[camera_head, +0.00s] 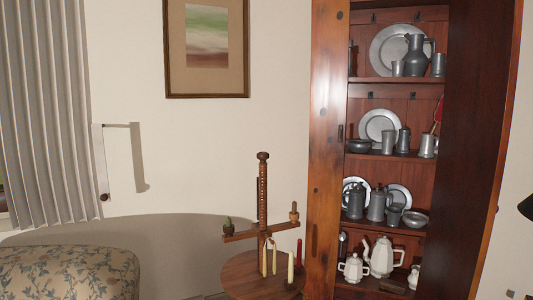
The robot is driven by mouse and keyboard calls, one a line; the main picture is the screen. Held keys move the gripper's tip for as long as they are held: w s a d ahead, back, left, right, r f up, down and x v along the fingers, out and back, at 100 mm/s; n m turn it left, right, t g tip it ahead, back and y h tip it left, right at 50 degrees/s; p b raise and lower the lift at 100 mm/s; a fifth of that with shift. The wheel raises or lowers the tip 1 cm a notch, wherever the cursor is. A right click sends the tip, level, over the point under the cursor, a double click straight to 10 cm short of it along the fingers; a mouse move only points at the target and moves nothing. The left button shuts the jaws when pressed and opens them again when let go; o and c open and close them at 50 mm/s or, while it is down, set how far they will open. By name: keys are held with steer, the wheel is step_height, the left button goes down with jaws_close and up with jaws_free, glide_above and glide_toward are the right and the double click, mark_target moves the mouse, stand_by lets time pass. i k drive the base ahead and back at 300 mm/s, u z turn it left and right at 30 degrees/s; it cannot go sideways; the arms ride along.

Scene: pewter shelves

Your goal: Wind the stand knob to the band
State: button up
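A wooden stand has an upright threaded-looking post (263,205) with a rounded knob (263,156) at its top. The post rises above a round wooden top (240,278). A horizontal wooden crossbar (243,235) runs across the post, with a small dark holder (229,228) at its left end and a small brown piece (294,212) at its right end. Pale candles (290,268) and a dark red one (299,252) hang or stand by the crossbar; I cannot tell which. I cannot make out a distinct band. My gripper is not in view.
A tall wooden cupboard (327,130) with pewter and white pots on its shelves stands right of the stand. A floral upholstered seat (70,272) is at lower left. A dark object (527,207), cut off and unclear, shows at the right edge. Plain wall lies behind the stand.

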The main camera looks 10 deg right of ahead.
mark_target(262, 155)
steer(key=z, duration=1)
steer(key=k, duration=0.5)
steer(key=u, duration=0.9)
steer(key=i, duration=0.8)
steer(key=u, duration=0.05)
